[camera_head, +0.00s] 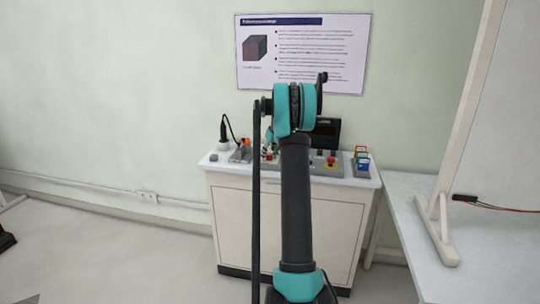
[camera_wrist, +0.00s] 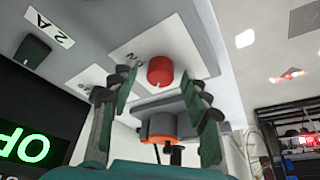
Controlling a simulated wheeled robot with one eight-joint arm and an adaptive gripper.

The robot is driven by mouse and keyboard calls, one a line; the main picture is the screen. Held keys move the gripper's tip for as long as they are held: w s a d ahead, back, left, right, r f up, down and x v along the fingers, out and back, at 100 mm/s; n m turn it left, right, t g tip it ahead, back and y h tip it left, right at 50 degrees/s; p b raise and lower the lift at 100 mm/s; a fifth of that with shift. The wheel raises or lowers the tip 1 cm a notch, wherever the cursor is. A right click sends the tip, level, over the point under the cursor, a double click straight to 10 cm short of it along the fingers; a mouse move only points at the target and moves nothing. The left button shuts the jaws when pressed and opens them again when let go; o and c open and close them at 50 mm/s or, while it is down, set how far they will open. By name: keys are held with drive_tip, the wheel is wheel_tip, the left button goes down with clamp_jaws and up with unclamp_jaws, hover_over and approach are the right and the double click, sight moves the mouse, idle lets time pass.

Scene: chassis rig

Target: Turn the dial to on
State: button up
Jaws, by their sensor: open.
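In the wrist view a round red knob (camera_wrist: 160,71) stands on a white plate (camera_wrist: 137,52) on a grey box. Small lettering by it looks like "ON", seen tilted. My gripper (camera_wrist: 158,90) is open, with one finger to each side of and below the red knob in the picture. Nothing is between the fingers, and contact with the knob cannot be made out. In the head view my arm hides the gripper and part of the devices.
A grey cylinder with an orange ring (camera_wrist: 158,139) lies behind the fingers. A black display (camera_wrist: 30,130) shows green letters at left. In the head view a white cabinet (camera_head: 232,215) carries several devices, including a red button (camera_head: 331,160). A white table (camera_head: 410,215) stands at right.

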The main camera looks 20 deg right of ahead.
drive_tip(key=shift+c, duration=0.2)
clamp_jaws()
drive_tip(key=shift+m, duration=0.4)
drive_tip(key=m+h, duration=0.1)
drive_tip(key=m, duration=0.2)
drive_tip(key=shift+a+m+h, duration=0.2)
drive_tip(key=shift+m+h, duration=0.1)
drive_tip(key=shift+h, duration=0.1)
drive_tip(key=m, duration=0.2)
drive_tip(key=m+h, duration=0.1)
drive_tip(key=m, duration=0.1)
drive_tip(key=shift+w+a+m+g+h, duration=0.1)
drive_tip(key=shift+m+g+h, duration=0.2)
drive_tip(key=shift+g, duration=0.1)
drive_tip(key=m+g+h, duration=0.1)
drive_tip(key=m, duration=0.3)
drive_tip(key=shift+w, duration=0.1)
drive_tip(key=m+g, duration=0.1)
drive_tip(key=m, duration=0.3)
drive_tip(key=shift+m+g+h, duration=0.3)
drive_tip(key=shift+g, duration=0.1)
drive_tip(key=shift+a, duration=0.1)
